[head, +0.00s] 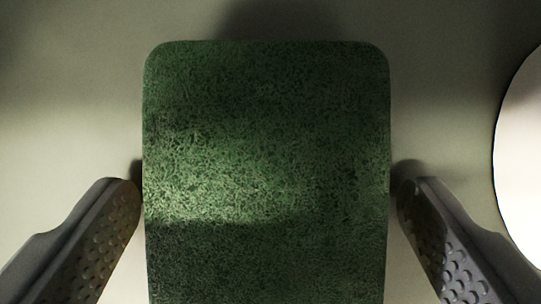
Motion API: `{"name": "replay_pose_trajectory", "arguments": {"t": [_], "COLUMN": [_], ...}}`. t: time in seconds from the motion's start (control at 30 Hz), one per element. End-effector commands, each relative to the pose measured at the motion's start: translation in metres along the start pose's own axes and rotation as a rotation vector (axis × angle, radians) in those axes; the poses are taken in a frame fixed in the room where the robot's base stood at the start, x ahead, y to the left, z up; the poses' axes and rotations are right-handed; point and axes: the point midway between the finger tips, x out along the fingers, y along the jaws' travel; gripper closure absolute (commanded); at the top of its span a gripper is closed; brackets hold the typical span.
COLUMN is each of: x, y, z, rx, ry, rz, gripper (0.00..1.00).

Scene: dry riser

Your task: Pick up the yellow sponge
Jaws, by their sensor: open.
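A sponge (266,150) fills the middle of the head view, with a dark green, rough scouring face toward the camera. No yellow part of it shows. It has rounded far corners, and its near end runs out of the bottom of the picture. My gripper (268,185) is open, with one dark, studded finger on the left of the sponge and one on the right. The fingertips are very close to the sponge's sides; I cannot tell whether they touch it.
The sponge lies on a plain grey-green surface (70,110), clear on the left. A white rounded object (522,150) is cut off by the right edge of the picture, near the right finger. A dark shadow lies beyond the sponge's far end.

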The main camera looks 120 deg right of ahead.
Motion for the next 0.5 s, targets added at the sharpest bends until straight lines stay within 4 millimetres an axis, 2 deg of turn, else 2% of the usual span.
{"name": "replay_pose_trajectory", "arguments": {"t": [0.13, 0.17, 0.3, 0.5], "x": [-0.0001, -0.0001, -0.0002, -0.0003], "y": [-0.0002, -0.0001, -0.0002, 0.0], "z": [-0.0003, -0.0003, -0.0003, -0.0003], "rx": [0.0, 0.0, 0.0, 0.0], "ry": [0.001, 0.001, 0.001, 0.001], "rz": [0.0, 0.0, 0.0, 0.0], "gripper": [0.15, 0.21, 0.6, 0.66]}}
